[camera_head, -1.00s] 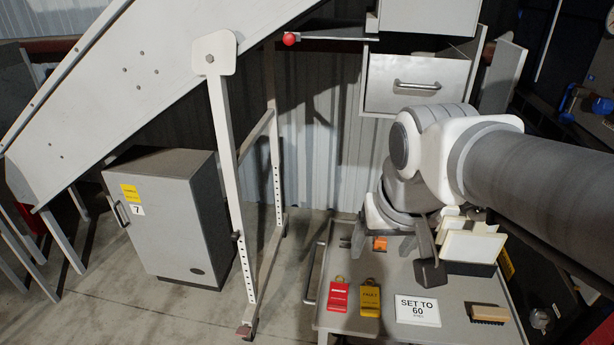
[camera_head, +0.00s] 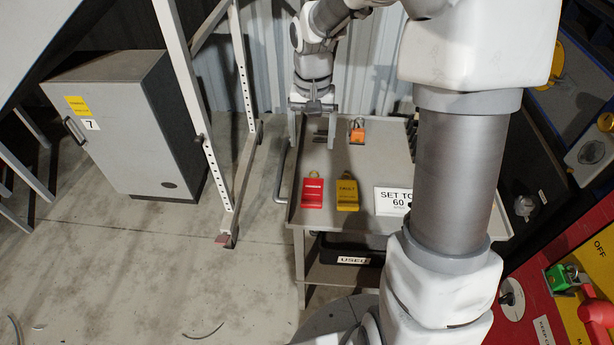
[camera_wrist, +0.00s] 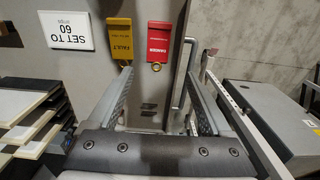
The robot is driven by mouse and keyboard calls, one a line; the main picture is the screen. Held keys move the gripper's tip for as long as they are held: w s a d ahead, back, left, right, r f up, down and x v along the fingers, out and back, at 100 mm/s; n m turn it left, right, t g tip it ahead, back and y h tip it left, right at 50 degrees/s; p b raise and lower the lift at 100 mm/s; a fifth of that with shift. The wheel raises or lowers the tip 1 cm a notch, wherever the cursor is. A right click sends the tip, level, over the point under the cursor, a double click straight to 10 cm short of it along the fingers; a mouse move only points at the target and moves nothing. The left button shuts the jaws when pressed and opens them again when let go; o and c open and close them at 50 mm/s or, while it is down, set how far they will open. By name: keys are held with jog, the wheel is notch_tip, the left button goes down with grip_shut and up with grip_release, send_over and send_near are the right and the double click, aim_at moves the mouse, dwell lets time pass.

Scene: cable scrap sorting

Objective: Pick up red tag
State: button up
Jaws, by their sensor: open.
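The red tag (camera_head: 312,193) lies flat on the grey cart top (camera_head: 370,160), near its left front corner. The yellow FAULT tag (camera_head: 347,195) lies just right of the red tag.
An orange padlock (camera_head: 357,133) sits at the cart's back. A SET TO 60 sign (camera_head: 392,200) lies right of the yellow tag. A cart handle (camera_head: 281,178) runs along the left edge. A black USED bin (camera_head: 352,252) is below. A grey cabinet (camera_head: 125,130) stands left.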

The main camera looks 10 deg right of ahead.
jog(key=b, duration=0.2)
send_over(312, 191)
notch_tip(312, 191, down, 11)
jog(key=shift+s+a+f, duration=0.1)
jog(key=shift+f+b, duration=0.35)
jog(key=shift+f, duration=2.45)
jog(key=c, duration=1.1)
